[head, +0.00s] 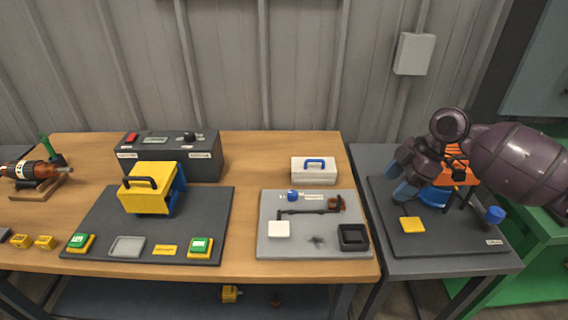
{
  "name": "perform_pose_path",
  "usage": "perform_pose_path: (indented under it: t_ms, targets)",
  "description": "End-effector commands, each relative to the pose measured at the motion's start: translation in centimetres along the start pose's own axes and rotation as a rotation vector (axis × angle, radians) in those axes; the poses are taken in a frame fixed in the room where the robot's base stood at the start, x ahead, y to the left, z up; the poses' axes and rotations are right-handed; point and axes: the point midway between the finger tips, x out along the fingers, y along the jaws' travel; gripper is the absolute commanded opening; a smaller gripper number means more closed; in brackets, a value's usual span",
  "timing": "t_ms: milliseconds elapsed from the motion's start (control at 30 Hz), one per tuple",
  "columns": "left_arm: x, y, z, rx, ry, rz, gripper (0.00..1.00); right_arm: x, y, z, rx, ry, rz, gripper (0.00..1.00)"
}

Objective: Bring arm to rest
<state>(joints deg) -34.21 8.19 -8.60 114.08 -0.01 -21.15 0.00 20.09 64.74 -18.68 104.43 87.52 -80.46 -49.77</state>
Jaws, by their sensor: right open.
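My right arm comes in from the right over the side table. Its gripper (399,181) is open, with its two blue-grey fingers apart above the left part of a dark board (440,242). Nothing shows between the fingers. An orange-topped piece with a blue rounded part (434,196) is on this board behind and beside the gripper, partly hidden by my arm. Whether they touch, I cannot tell. My left gripper is not in view.
A yellow pad (412,224) and a blue knob (495,214) are on the dark board. On the wooden table stand a grey plate (265,244), a white box (314,172), a yellow-blue fixture (149,195) and a copper rotor on a wooden stand (38,190).

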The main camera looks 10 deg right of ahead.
Motion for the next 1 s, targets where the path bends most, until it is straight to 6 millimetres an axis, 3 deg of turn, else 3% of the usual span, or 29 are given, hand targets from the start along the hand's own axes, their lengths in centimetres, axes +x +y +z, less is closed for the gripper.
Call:
perform_pose_path:
  t_ms: [233,467,633,767,1000]
  targets:
    - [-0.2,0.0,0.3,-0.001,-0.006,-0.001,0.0,0.0,0.7,-0.3,0.079,0.02,0.04,0.63]
    - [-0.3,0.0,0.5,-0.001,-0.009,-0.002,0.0,-1.0,5.9,-1.2,0.21,0.065,0.393,0.63]
    - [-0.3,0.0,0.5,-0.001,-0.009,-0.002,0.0,0.7,7.8,-2.6,0.267,0.186,0.615,0.63]
    - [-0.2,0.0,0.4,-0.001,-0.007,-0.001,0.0,3.4,7.3,-3.0,0.313,0.301,0.737,0.63]
    - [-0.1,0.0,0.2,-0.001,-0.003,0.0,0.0,9.3,2.9,-2.5,0.414,0.492,0.891,0.63]
